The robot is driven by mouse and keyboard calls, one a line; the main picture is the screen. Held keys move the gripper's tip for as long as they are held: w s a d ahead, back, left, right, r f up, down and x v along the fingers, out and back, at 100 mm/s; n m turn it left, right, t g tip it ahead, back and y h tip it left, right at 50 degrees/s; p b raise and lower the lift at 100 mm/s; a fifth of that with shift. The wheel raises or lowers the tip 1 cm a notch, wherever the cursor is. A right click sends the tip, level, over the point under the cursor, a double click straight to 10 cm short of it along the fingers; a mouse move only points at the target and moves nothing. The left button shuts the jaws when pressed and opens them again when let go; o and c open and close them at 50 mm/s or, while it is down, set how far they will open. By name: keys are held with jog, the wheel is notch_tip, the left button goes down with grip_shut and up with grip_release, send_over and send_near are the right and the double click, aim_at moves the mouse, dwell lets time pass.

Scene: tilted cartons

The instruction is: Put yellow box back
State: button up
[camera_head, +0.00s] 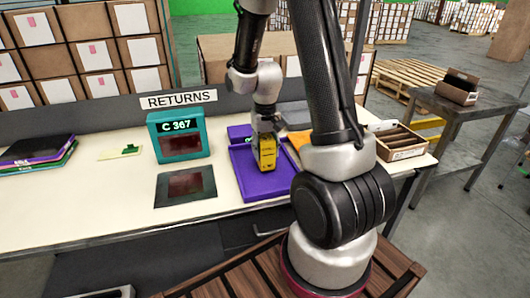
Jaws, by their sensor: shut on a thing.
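A small yellow box (267,156) shows upright near the middle of the head view. My gripper (266,137) points down from above and is shut on its upper part. The box is over or on a purple tray (252,189) on the white table (110,218); I cannot tell whether it touches the tray. The fingertips are small and partly hidden in this view.
A teal device reading "C 367" (180,124) and a dark flat pad (185,186) are left of the tray. Stacked folders (38,152) lie far left. An open carton (400,143) stands right, behind my arm. A grey side table (465,108) holds another carton (457,87).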

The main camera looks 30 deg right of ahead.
jog(key=shift+f, duration=0.55)
jog(key=o, duration=1.1)
jog(key=shift+f, duration=0.15)
